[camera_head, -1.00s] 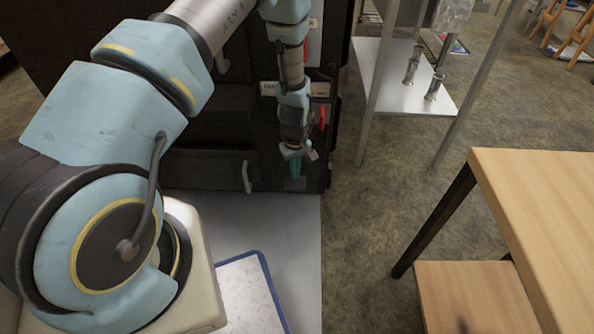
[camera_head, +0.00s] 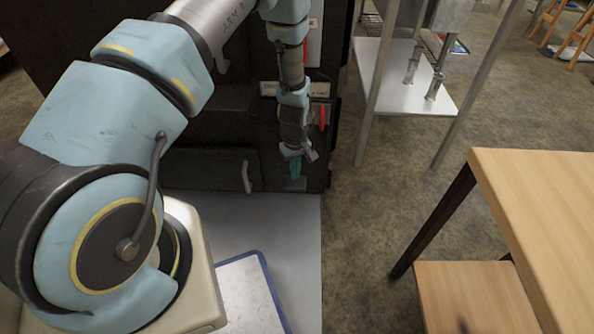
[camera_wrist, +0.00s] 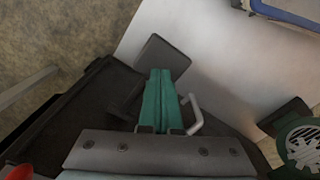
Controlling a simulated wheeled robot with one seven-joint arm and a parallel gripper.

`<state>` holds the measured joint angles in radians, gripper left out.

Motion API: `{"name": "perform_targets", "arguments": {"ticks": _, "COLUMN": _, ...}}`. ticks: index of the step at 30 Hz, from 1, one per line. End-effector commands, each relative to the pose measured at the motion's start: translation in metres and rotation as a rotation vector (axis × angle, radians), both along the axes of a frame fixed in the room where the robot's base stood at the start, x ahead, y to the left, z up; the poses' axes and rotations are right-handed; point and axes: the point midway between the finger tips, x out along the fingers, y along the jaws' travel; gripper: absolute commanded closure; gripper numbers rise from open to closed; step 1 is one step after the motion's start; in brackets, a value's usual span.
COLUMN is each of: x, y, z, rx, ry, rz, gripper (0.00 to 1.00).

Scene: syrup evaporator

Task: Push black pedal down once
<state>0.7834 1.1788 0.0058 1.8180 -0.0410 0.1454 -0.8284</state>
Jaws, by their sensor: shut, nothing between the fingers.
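The black pedal (camera_wrist: 163,57) shows in the wrist view as a dark, flat, squarish pad on an arm that sticks out from the black evaporator's base over the light floor. My gripper (camera_wrist: 160,73) has its teal fingers together with nothing between them. The fingertips overlap the near part of the pedal in that view; I cannot tell whether they touch it. In the head view my gripper (camera_head: 295,167) points down in front of the lower right of the black evaporator (camera_head: 212,170). The pedal cannot be made out there.
A pale handle (camera_wrist: 193,115) stands right of the fingers in the wrist view. A red handle (camera_head: 323,117) is on the evaporator's right side. A blue-edged mat (camera_head: 250,290) lies on the floor. A wooden table (camera_head: 540,200) and a metal-legged stand (camera_head: 405,90) are on the right.

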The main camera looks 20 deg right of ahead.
Motion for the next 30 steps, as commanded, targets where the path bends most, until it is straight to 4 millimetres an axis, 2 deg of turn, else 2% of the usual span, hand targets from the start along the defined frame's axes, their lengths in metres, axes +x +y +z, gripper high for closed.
{"name": "perform_targets", "arguments": {"ticks": 7, "x": 0.0, "y": 0.0, "z": -0.004, "rx": 0.0, "ry": 0.0, "rz": 0.0, "gripper": 1.0}}
{"name": "perform_targets", "arguments": {"ticks": 30, "x": 0.006, "y": -0.002, "z": -0.056, "rx": -0.001, "ry": -0.002, "rz": 0.001, "gripper": 1.0}}
